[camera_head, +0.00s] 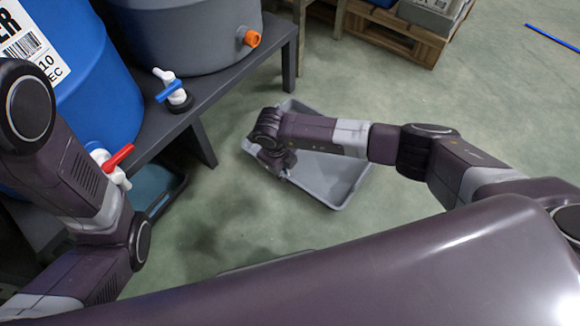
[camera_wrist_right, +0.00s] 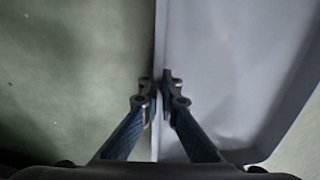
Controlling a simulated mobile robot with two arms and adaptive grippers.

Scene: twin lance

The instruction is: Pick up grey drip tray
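The grey drip tray (camera_head: 325,178) is a shallow rectangular tray in the middle of the head view, at floor level. My right arm crosses over it, and my right gripper (camera_head: 283,167) is at its near left side, partly hidden by its own wrist. In the right wrist view the tray (camera_wrist_right: 225,70) fills the right half. The fingers of my right gripper (camera_wrist_right: 159,88) are close together, one on each side of the tray's rim, and appear closed on it. My left arm is at the left of the head view; its gripper is out of the picture.
A blue barrel (camera_head: 95,85) and a grey tank (camera_head: 190,35) stand on a dark bench (camera_head: 215,92) at left. A dark tray (camera_head: 155,190) sits below the red-handled tap (camera_head: 115,162). A wooden pallet (camera_head: 400,35) is at the back. Open floor lies right.

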